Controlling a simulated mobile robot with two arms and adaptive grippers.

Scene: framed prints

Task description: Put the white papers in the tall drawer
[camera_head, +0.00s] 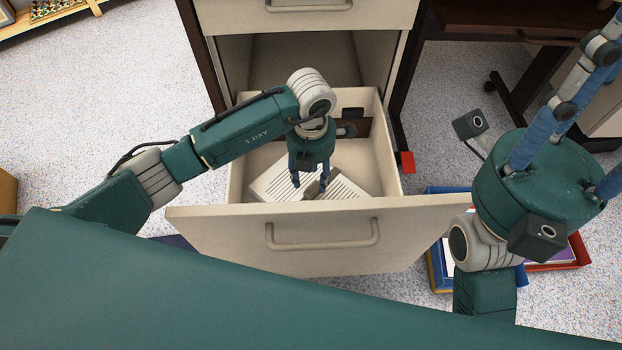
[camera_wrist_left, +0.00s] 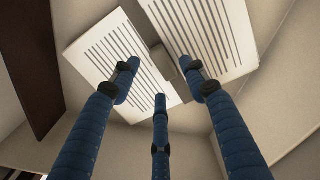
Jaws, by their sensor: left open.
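The tall drawer (camera_head: 320,235) is pulled out of the cabinet. Two white papers with dark lines lie inside it: a left paper (camera_head: 270,185) and a right paper (camera_head: 347,188). The left wrist view shows the left paper (camera_wrist_left: 100,50) and the right paper (camera_wrist_left: 222,35), set at different angles with a narrow gap between them. My left gripper (camera_head: 310,184) is inside the drawer over the papers, its blue fingers spread and empty. The left wrist view shows its three fingers apart (camera_wrist_left: 160,85). My right gripper (camera_head: 575,110) points up at the right, its fingertips partly cut off.
A closed drawer (camera_head: 305,15) sits above the open one. A dark desk (camera_head: 500,25) stands at the right. A blue tray (camera_head: 440,265) and a red tray (camera_head: 568,257) lie on the floor, partly behind my right arm. The speckled floor (camera_head: 100,90) is clear at the left.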

